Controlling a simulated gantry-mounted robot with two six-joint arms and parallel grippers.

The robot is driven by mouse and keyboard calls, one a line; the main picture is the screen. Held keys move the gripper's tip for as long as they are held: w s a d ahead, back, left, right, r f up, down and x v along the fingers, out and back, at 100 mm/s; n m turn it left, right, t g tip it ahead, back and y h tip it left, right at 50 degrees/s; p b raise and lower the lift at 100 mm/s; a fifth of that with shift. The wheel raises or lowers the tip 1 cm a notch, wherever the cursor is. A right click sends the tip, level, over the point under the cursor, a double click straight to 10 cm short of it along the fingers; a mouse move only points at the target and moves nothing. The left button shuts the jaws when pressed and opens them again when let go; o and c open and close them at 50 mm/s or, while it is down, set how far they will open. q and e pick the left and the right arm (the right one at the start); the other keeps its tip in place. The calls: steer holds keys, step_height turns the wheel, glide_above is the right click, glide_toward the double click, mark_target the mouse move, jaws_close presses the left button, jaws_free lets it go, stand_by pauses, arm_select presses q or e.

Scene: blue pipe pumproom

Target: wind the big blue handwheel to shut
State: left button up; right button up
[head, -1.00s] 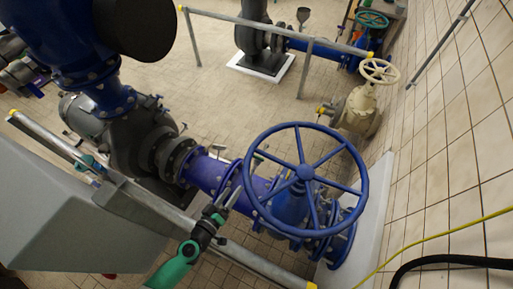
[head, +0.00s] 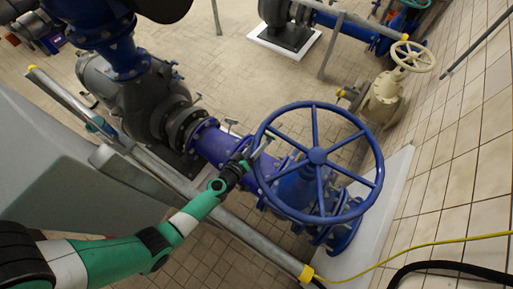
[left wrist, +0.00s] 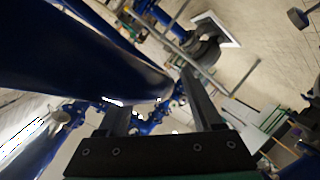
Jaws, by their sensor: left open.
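The big blue handwheel (head: 317,156) sits on top of the blue valve, with several spokes running from its hub to a round rim. My left gripper (head: 262,148) comes in from the lower left and is at the left part of the rim. Its jaws are open. In the left wrist view a thick blue bar of the wheel (left wrist: 90,50) fills the upper left and reaches toward the space between my open fingers (left wrist: 162,95). I cannot tell whether the fingers touch it. My right gripper is not in view.
A grey rail (head: 235,228) with a yellow end runs below my left forearm. A cream valve with a small handwheel (head: 413,57) stands at the upper right. A tiled wall (head: 470,150) bounds the right side, with a yellow cable and a black hose low down.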

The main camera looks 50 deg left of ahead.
arm_select(q)
steer(key=shift+w, duration=0.2)
jaws_close()
steer(key=shift+f, duration=0.15)
stand_by(1.2)
